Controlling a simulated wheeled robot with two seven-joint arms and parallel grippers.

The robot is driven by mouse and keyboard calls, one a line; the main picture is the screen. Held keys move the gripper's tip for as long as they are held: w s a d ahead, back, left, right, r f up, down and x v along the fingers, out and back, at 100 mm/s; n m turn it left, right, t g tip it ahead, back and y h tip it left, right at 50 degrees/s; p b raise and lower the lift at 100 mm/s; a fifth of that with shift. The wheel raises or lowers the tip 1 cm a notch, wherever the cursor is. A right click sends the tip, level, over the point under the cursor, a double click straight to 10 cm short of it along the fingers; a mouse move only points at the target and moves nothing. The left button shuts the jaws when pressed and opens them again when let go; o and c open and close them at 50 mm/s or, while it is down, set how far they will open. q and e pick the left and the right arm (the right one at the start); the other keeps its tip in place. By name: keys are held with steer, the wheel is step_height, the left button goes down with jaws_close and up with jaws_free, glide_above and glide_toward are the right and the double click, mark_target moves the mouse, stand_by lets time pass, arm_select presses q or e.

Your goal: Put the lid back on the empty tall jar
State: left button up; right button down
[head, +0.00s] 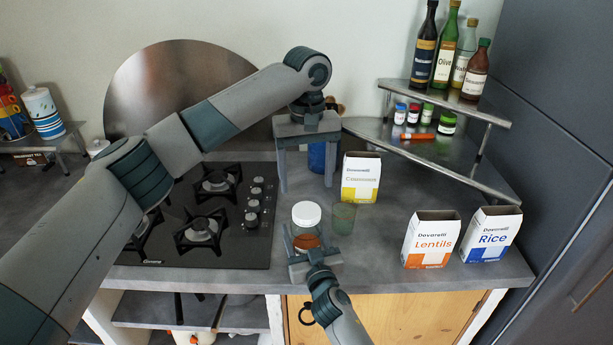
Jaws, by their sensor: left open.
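A jar with a white lid (306,214) and orange-brown contents (306,241) stands near the counter's front edge. A small, greenish see-through vessel (343,218), open and looking empty, stands just right of it. A blue item (317,157) shows between the fingers of my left gripper (306,187), partly hidden; I cannot tell whether it is a jar. My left gripper is open, pointing down over the back of the counter. My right gripper (309,240) is at the lower part of the white-lidded jar; I cannot tell whether it grips it. No loose lid can be made out.
A yellow-and-white box (360,178) stands behind the greenish vessel. Lentils (431,240) and Rice (491,235) boxes stand at the right. A black hob (210,225) lies left. A corner shelf (440,152) holds small jars and bottles. Counter between vessel and Lentils box is clear.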

mark_target(306, 210)
arm_select(q)
steer(key=shift+n, duration=0.9)
steer(key=shift+f, duration=4)
steer(key=c, duration=1.1)
steer(key=shift+m, duration=0.3)
